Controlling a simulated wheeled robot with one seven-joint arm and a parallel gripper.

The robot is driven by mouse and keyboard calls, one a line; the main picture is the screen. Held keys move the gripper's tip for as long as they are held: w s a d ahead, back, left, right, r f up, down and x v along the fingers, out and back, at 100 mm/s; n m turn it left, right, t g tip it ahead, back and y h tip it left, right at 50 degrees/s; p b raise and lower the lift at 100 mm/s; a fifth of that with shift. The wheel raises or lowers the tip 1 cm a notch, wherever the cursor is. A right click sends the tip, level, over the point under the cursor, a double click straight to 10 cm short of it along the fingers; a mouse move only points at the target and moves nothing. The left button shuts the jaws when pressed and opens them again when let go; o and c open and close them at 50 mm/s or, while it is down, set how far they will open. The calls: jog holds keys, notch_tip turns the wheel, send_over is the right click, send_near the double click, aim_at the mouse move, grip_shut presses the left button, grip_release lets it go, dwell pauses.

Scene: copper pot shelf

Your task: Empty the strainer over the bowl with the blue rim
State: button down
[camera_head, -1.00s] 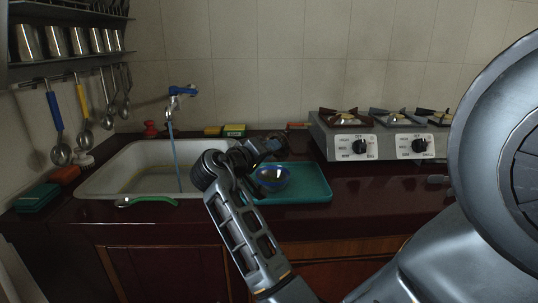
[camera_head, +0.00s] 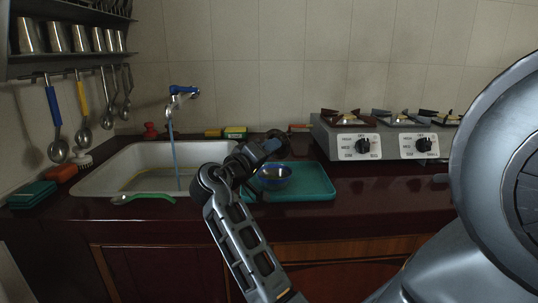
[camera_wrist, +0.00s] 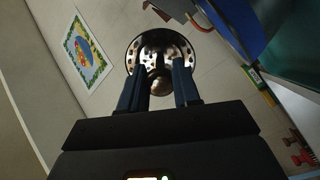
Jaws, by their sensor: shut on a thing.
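The bowl with the blue rim (camera_head: 274,175) sits upright on a teal tray (camera_head: 315,184) right of the sink. My gripper (camera_head: 274,146) is beside and above the bowl's far side in the head view, with the wrist partly in front of the tray. In the wrist view my gripper (camera_wrist: 159,72) is shut on the strainer (camera_wrist: 154,45), a round metal disc with holes around its edge, which shows beyond the fingertips. The strainer is hard to make out in the head view, and what it holds cannot be told.
A sink (camera_head: 110,178) with a running blue-handled tap (camera_head: 183,91) is at left. A green-handled tool (camera_head: 143,197) lies on its front edge. A gas stove (camera_head: 375,140) stands back right. Sponges (camera_head: 235,132) lie behind. Counter between tray and stove is clear.

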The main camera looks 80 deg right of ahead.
jog(key=shift+w+a+f+g+h+b, duration=0.15)
jog(key=shift+h+b, duration=0.2)
jog(key=shift+b, duration=0.55)
jog(key=shift+s+a+f+g+h+b, duration=0.15)
jog(key=shift+h+b, duration=0.2)
jog(key=shift+b, duration=0.55)
jog(key=shift+d+f+b, duration=0.1)
jog(key=shift+f+b, duration=0.05)
jog(key=shift+b, duration=0.15)
dwell(0.3)
